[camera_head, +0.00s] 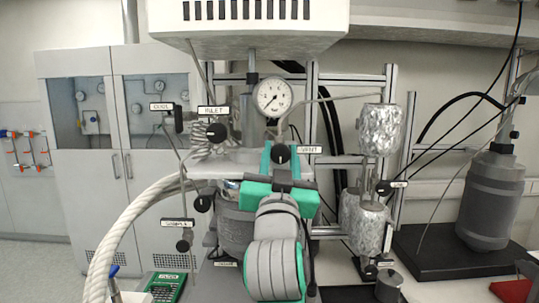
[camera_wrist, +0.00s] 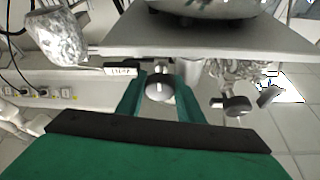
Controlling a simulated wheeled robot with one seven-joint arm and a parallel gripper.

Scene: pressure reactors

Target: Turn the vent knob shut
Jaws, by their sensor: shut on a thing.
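The vent knob (camera_head: 280,154) is a round black knob on the front of the reactor head, just left of the VENT label (camera_head: 309,149). My gripper (camera_head: 281,158), green with a dark crossbar, reaches up to it from below. In the wrist view, which looks upside down, the vent knob (camera_wrist: 160,88) sits between the two green fingers of my gripper (camera_wrist: 160,100), with a pale mark on its face. The fingers are closed on its sides. The label (camera_wrist: 118,71) shows beside it.
A pressure gauge (camera_head: 273,96) stands above the vent knob. Close on the left are the inlet knob (camera_head: 216,132) and another black knob (camera_head: 202,203). Foil-wrapped vessels (camera_head: 364,222) stand on the right. A thick white hose (camera_head: 130,225) curves at the left.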

